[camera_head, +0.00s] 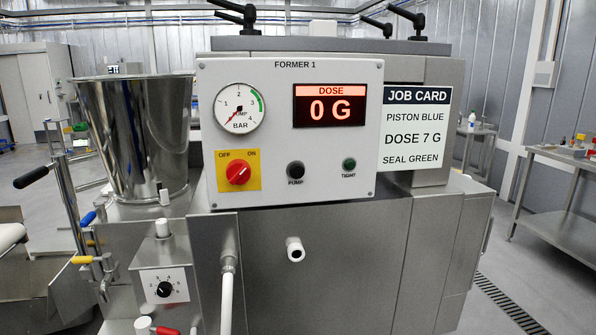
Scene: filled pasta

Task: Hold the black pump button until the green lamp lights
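The black pump button (296,169) sits on the white FORMER 1 panel (330,100), above its PUMP label. To its right is the green lamp (349,164), which looks dark green and unlit. Nothing touches the button. The dose display (330,105) reads 0 G. Neither of my grippers is in view.
A job card (416,128) reads PISTON BLUE, DOSE 7 G, SEAL GREEN. A steel hopper (138,135) and coloured-handled levers (88,218) stand left of the panel. A white nozzle (295,249) sticks out below it. The space directly before the panel looks clear.

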